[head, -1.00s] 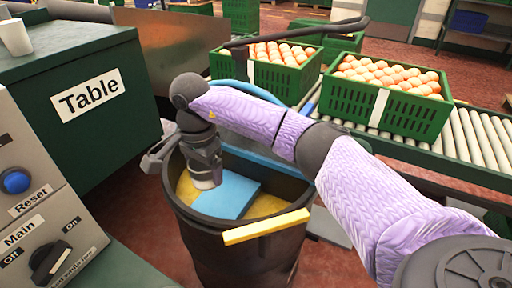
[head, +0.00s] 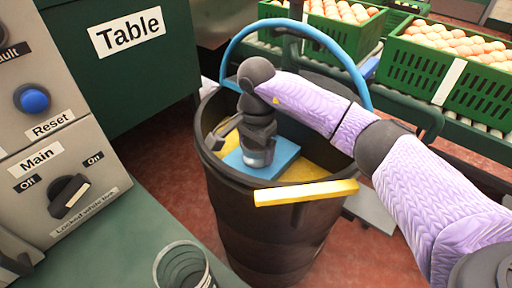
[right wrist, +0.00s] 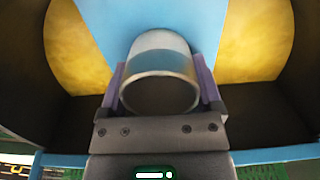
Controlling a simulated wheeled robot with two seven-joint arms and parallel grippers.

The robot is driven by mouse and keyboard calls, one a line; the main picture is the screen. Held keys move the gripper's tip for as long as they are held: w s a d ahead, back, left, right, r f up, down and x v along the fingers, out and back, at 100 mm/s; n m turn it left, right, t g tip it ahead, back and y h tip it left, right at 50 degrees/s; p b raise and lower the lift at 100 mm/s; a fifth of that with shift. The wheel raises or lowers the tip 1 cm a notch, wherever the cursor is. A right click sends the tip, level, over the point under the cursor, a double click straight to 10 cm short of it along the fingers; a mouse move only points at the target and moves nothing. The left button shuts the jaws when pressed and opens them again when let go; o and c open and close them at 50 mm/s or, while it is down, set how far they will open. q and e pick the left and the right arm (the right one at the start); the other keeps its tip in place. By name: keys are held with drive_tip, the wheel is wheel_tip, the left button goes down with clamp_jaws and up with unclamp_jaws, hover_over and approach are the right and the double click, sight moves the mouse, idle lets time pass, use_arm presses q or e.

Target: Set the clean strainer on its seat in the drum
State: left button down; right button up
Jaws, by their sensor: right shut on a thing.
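The drum (head: 262,225) is a tall black open barrel in the middle of the head view. Inside it I see a yellow surface (head: 318,168) with a blue flat piece (head: 287,152) across it. My right gripper (head: 257,150) reaches down into the drum. It is shut on a pale metallic cylinder, apparently the strainer (head: 256,160); in the right wrist view the strainer (right wrist: 160,62) sits between the fingers, over the blue piece. Whether it touches anything below is unclear. My left gripper is not in view.
A yellow bar (head: 305,193) lies at the drum's near rim, and a blue hoop (head: 362,78) arches behind it. A dark-rimmed cylindrical vessel (head: 183,265) stands at the bottom. A control panel (head: 60,150) is at left.

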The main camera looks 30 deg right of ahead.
drive_tip(key=o, duration=1.2)
drive_tip(key=shift+f, duration=0.1)
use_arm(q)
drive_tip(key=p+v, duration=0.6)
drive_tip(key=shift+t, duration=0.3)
use_arm(e)
wheel_tip(320, 180, up, 12)
drive_tip(key=shift+r, duration=0.2)
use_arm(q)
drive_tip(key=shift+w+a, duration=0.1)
